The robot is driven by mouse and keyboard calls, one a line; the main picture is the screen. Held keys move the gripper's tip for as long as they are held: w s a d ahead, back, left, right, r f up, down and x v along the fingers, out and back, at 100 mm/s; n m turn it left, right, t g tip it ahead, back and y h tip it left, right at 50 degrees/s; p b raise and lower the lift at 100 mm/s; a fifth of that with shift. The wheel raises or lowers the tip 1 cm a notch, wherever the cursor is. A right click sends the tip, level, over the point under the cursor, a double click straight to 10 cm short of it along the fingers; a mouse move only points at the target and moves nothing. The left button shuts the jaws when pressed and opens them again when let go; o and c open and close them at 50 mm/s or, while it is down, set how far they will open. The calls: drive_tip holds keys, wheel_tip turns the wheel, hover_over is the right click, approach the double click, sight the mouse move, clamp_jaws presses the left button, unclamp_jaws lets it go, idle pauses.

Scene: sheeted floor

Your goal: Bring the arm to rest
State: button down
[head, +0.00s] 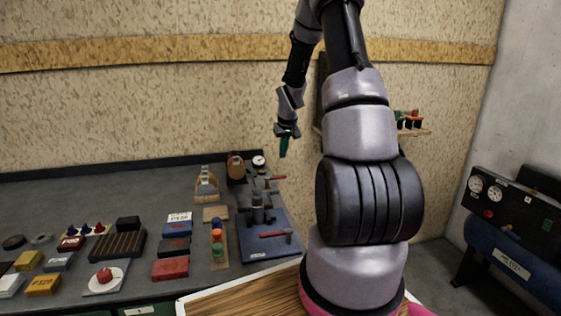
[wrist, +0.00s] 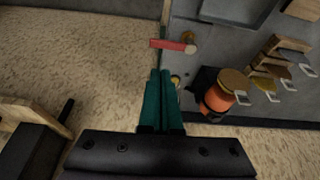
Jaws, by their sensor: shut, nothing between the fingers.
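My gripper (head: 284,147) hangs from the raised, folded arm in the head view, with its teal fingers pointing down. It is high in front of the speckled back wall, above and beyond the back right end of the workbench. In the wrist view the two teal fingers (wrist: 160,85) lie side by side, closed together with nothing between them. The fingers touch nothing that I can see.
A dark workbench (head: 150,192) on the left holds several boxes, bottles and tools. A red-handled part (wrist: 172,46) and an orange jar (wrist: 214,100) show near the fingers in the wrist view. A black gauge panel (head: 511,212) stands at right.

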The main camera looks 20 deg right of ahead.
drive_tip(key=s+a+r, duration=0.3)
drive_tip(key=s+r, duration=0.1)
drive_tip(key=r, duration=0.3)
drive_tip(key=s+a+r+m+t, duration=0.1)
drive_tip(key=s+a+r, duration=0.35)
drive_tip(key=r, duration=0.25)
drive_tip(key=s+a+r, duration=0.3)
drive_tip(key=s+r, duration=0.1)
drive_tip(key=r, duration=0.4)
drive_tip(key=s+a+r+t+y, duration=0.1)
drive_tip(key=s+a+r, duration=0.2)
drive_tip(key=s, duration=0.7)
drive_tip(key=s+a+r+m+t+y, duration=0.1)
drive_tip(key=s+a+r, duration=0.2)
drive_tip(key=s, duration=0.7)
drive_tip(key=shift+a+r+y, duration=0.3)
drive_tip(key=shift+a+r, duration=0.1)
drive_tip(key=shift+a, duration=0.75)
